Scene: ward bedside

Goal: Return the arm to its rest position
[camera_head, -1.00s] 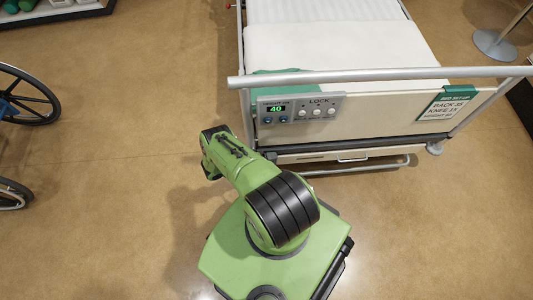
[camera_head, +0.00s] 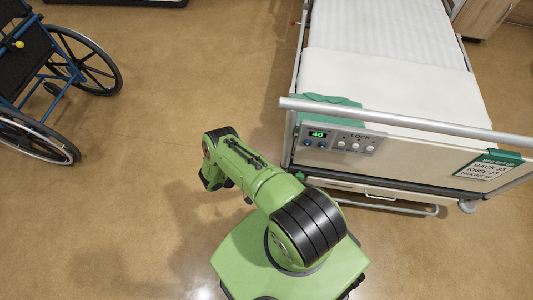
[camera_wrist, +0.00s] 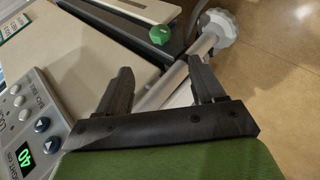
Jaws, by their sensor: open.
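My arm shows in the head view as a green arm with black bands, folded over my green base. My gripper shows in the wrist view (camera_wrist: 162,85), its two black fingers spread apart with nothing between them. Beyond the fingers lie the bed's end and a grey rail. The fingertips are hidden in the head view, where the arm's end points left and down, left of the bed's control panel (camera_head: 340,139).
The hospital bed (camera_head: 395,85) stands right of my arm, with a metal foot rail (camera_head: 400,120) and a set-up card (camera_head: 487,165). A wheelchair (camera_head: 50,75) stands at the upper left. Brown floor between them is clear.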

